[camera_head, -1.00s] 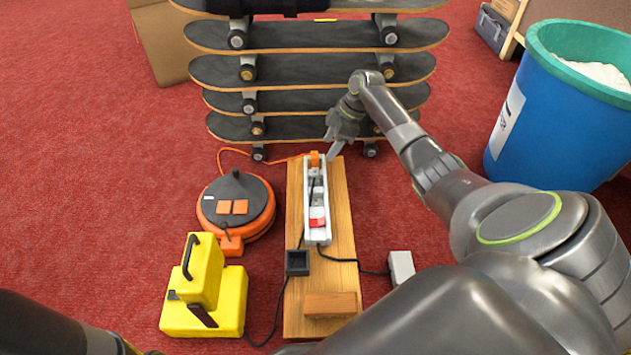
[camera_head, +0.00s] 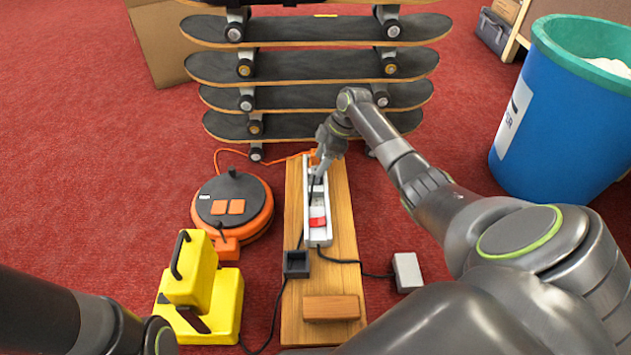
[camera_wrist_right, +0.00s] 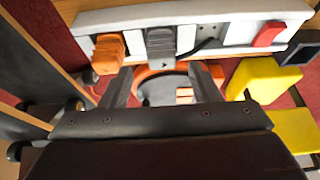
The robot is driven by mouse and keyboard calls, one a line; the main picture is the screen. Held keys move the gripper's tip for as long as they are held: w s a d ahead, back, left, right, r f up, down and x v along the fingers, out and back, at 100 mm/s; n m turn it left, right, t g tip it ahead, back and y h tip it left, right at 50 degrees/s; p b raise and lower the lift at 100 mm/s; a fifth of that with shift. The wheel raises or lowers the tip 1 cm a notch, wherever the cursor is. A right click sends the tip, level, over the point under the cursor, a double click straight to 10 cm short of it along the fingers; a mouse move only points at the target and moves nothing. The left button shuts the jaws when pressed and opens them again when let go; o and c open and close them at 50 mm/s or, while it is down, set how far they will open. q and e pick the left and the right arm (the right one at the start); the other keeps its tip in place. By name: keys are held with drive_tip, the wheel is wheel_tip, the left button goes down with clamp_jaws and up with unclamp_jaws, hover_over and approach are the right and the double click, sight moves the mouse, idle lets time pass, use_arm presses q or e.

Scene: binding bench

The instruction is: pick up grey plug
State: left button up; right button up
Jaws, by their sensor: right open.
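The grey plug (camera_wrist_right: 160,45) sits in the white power strip (camera_wrist_right: 210,14), between an orange plug (camera_wrist_right: 108,50) and a black cord's plug, in the right wrist view. My right gripper (camera_head: 319,170) is over the far part of the strip (camera_head: 318,236) in the head view and partly hides the plugs there. In the right wrist view the right gripper (camera_wrist_right: 163,82) is open and empty, its fingers pointing at the strip. The grey plug shows between the two fingers, apart from both. My left arm shows at lower left, but its gripper is out of view.
The strip lies on a wooden board (camera_head: 346,225) with a black box (camera_head: 297,263) and wooden block (camera_head: 331,308). An orange cable reel (camera_head: 247,222) and yellow case (camera_head: 222,305) stand left. Stacked skateboards (camera_head: 310,66) are behind; a blue bin (camera_head: 548,135) stands right.

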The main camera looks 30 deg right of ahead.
sight(315, 178)
drive_tip(key=b+x, duration=0.2)
drive_tip(key=x, duration=0.1)
drive_tip(key=shift+s+f+b, duration=0.1)
drive_tip(key=shift+f+b, duration=0.25)
drive_tip(key=shift+f, duration=0.05)
drive_tip(key=shift+r, duration=0.1)
drive_tip(key=c, duration=0.9)
